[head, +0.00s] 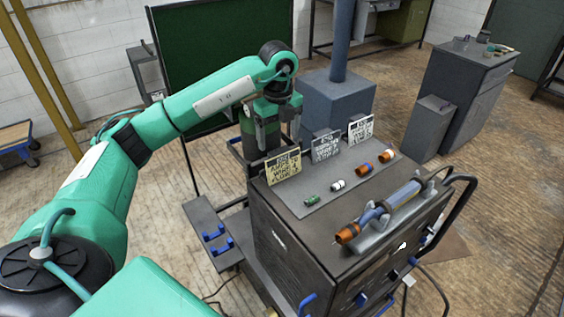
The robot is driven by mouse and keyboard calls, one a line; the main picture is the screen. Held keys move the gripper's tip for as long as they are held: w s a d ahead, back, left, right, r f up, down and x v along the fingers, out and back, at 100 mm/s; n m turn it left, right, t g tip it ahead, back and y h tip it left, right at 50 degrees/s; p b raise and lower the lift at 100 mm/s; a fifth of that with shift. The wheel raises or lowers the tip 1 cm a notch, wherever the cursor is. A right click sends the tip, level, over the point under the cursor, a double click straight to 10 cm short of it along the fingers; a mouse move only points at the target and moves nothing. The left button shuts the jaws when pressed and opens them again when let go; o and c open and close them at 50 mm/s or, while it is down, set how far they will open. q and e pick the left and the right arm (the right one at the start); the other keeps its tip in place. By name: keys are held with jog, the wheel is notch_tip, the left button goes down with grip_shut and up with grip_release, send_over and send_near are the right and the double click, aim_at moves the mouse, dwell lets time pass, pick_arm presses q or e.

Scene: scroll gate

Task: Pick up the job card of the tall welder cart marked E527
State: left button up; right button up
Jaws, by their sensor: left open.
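A dark grey welder cart (285,245) stands in front of me at centre right. Three cards stand upright in a row at the back of its top: a yellow card (283,167), a grey card (325,146) and a white card (361,130). Their print is too small to read surely, so I cannot tell which is marked E527. My left gripper (272,145) points down just behind the yellow card, apart from the grey and white ones. It is open; its fingertips are partly hidden, and I cannot tell whether it touches the yellow card. My right gripper is not in view.
A torch (395,205) with an orange nozzle lies on the cart's top. Small green, white and orange parts lie on a grey mat (322,204) before the cards. A black handle (462,200) curves at the right. A blue-grey pedestal (340,98) stands behind; another cabinet (465,90) stands right.

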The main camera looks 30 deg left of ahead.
aim_at(278, 150)
pick_arm(q)
notch_tip(278, 150, down, 2)
jog(key=shift+w+f, duration=0.15)
jog(key=shift+f, duration=0.1)
jog(key=shift+a+f+p, duration=0.1)
jog(key=shift+f+p, duration=0.65)
jog(key=shift+f, duration=0.1)
notch_tip(278, 150, down, 4)
jog(key=shift+w+a+r+p, duration=0.15)
jog(key=shift+r+p, duration=0.1)
jog(key=shift+p, duration=0.4)
jog(key=shift+f, duration=0.25)
jog(key=c, duration=0.9)
jog(key=shift+c, duration=0.8)
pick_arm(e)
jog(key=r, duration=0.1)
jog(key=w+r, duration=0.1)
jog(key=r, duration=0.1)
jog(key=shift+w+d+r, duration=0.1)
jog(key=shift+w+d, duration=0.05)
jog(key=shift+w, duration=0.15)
